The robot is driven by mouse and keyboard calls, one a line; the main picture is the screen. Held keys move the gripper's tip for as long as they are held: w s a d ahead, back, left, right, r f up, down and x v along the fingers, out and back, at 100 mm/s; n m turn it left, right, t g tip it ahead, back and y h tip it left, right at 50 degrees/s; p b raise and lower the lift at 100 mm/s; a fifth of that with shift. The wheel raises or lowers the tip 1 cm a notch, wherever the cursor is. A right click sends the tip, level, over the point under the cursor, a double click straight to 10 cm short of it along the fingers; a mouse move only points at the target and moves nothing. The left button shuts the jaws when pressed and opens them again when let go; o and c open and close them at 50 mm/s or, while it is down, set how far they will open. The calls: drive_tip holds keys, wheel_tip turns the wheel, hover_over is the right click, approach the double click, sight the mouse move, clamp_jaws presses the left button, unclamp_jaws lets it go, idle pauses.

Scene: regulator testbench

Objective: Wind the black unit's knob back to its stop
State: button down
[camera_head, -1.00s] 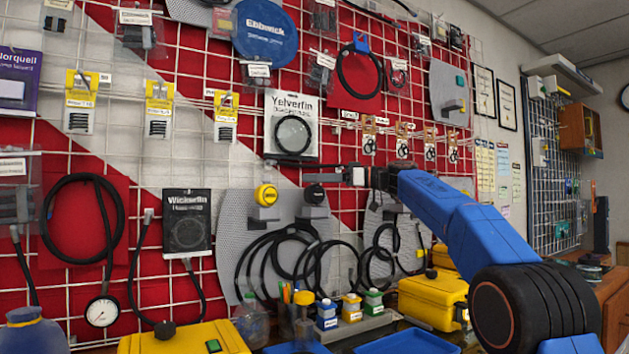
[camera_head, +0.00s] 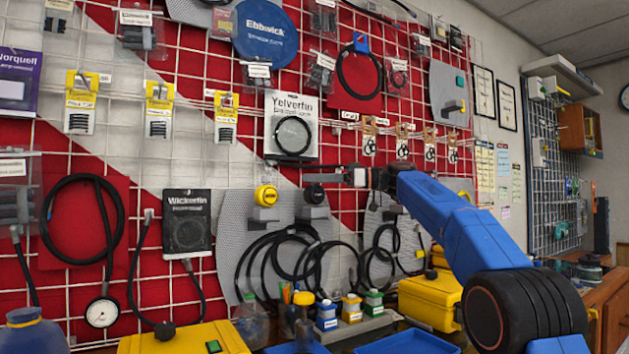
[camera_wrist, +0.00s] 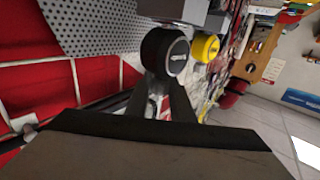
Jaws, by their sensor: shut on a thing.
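The black unit's knob (camera_head: 314,193) is a round black cap on a grey bracket on the perforated grey panel (camera_head: 232,215). In the wrist view the black knob (camera_wrist: 165,52) shows its face with a pale mark. My gripper (camera_wrist: 164,80) is shut on this knob, with a finger at either side of its rim. In the head view my gripper (camera_head: 328,176) reaches in from the right at the knob's upper edge. The fingertip contact is partly hidden there. The mark's exact angle is too small to read.
A yellow knob (camera_head: 266,195) sits close to the left of the black one; it also shows in the wrist view (camera_wrist: 205,47). Black hoses (camera_head: 300,250) hang below. A Yelverfin package (camera_head: 292,125) hangs above. Yellow cases (camera_head: 432,300) and small bottles stand below.

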idle(0.6)
drive_tip(key=c, duration=1.5)
unclamp_jaws()
drive_tip(key=d, duration=1.1)
drive_tip(key=s+d, duration=0.1)
drive_tip(key=d, duration=0.5)
drive_tip(key=shift+d, duration=0.2)
